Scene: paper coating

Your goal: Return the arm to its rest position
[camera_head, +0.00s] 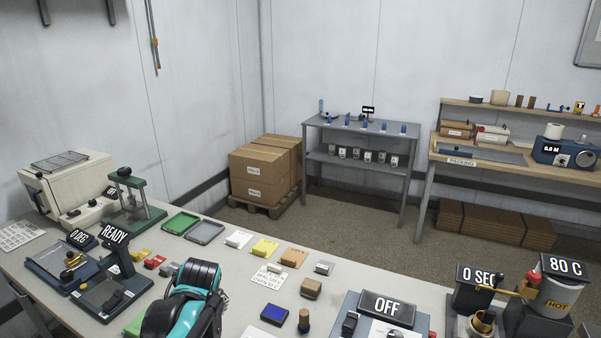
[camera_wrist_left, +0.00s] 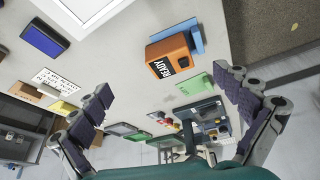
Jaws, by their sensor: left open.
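My left arm (camera_head: 185,302), teal and black, rises at the bottom of the head view over the near edge of the bench. Its gripper cannot be made out there. In the left wrist view my left gripper (camera_wrist_left: 163,82) shows two dark, segmented fingers spread wide. My right arm and gripper show in neither view.
The bench (camera_head: 235,285) holds a green press (camera_head: 130,200), a READY device (camera_head: 115,265), trays, small blocks and a blue pad (camera_head: 274,314). An orange READY block (camera_wrist_left: 170,57) shows in the wrist view.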

